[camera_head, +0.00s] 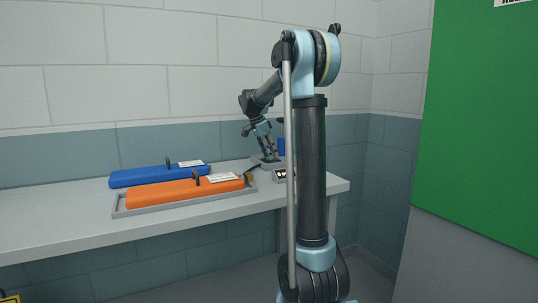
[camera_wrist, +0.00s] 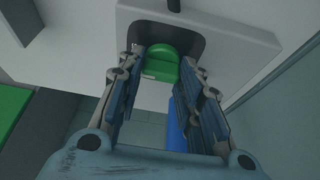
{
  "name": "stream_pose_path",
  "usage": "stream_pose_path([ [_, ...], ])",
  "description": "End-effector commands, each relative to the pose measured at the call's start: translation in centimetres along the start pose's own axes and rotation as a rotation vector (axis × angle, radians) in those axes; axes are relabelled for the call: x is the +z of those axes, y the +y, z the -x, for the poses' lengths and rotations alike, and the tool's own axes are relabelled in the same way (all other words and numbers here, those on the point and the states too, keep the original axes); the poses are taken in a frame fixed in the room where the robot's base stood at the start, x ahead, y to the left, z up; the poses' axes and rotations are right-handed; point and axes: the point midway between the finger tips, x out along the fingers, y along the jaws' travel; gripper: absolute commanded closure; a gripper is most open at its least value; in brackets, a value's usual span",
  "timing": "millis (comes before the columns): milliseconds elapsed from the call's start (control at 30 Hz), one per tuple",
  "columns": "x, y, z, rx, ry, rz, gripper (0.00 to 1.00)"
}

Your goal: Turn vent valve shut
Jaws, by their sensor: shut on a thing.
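The vent valve shows in the wrist view as a green rounded knob (camera_wrist: 163,62) in front of a dark recess in a pale plate (camera_wrist: 235,35). My gripper (camera_wrist: 164,62) has its two fingers on either side of the knob and is shut on it. In the head view my gripper (camera_head: 266,149) points down over a grey fixture (camera_head: 263,164) at the right part of the bench. The knob is small there and mostly hidden by the fingers. I cannot tell how far the valve is turned.
On the bench (camera_head: 75,218) lie a blue long case (camera_head: 150,177) and an orange long case (camera_head: 165,194) in a grey tray (camera_head: 130,211). A small blue object (camera_head: 281,145) stands behind my gripper. A green panel (camera_head: 480,130) is at the right. The left bench front is clear.

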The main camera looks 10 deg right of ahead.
Motion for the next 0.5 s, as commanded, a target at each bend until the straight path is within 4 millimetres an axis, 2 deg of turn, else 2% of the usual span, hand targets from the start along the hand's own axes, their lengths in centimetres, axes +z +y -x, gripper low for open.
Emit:
stream_pose_path([
  [233,0.12,-0.21,0.07,-0.005,-0.002,0.001,0.91],
  [267,0.12,-0.21,0.07,-0.005,-0.002,0.001,0.65],
  [333,0.12,-0.20,0.07,-0.005,-0.002,0.002,0.49],
  [500,0.07,-0.12,0.05,-0.003,-0.001,0.001,0.47],
])
